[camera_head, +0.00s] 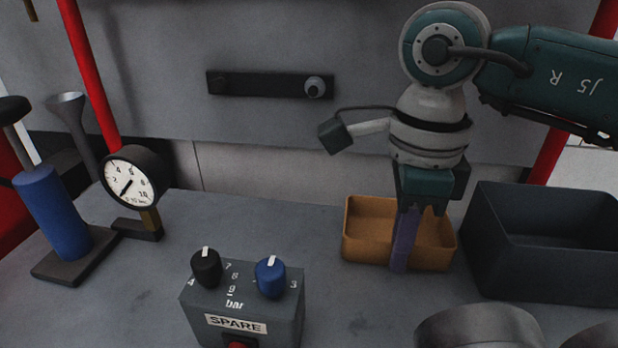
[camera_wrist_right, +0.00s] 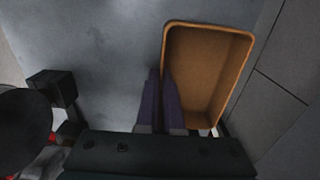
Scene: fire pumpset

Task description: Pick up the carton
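The carton is an open, orange-brown box (camera_head: 361,246) on the bench, right of centre in the head view. It also shows in the right wrist view (camera_wrist_right: 236,75), empty inside. My right gripper (camera_head: 402,255) points down at the carton's near wall. Its purple fingers (camera_wrist_right: 160,85) are close together, one outside the wall and the other over the carton's side. They appear shut on the wall, though the contact itself is hidden. The carton looks level, and I see no clear gap beneath it. My left gripper is not in view.
A dark open crate (camera_head: 545,272) stands close to the carton's right. A grey box with two knobs (camera_head: 242,310) is at front centre. A pressure gauge (camera_head: 132,180) and a blue cylinder on a stand (camera_head: 54,215) are at left. The bench left of the carton is clear.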

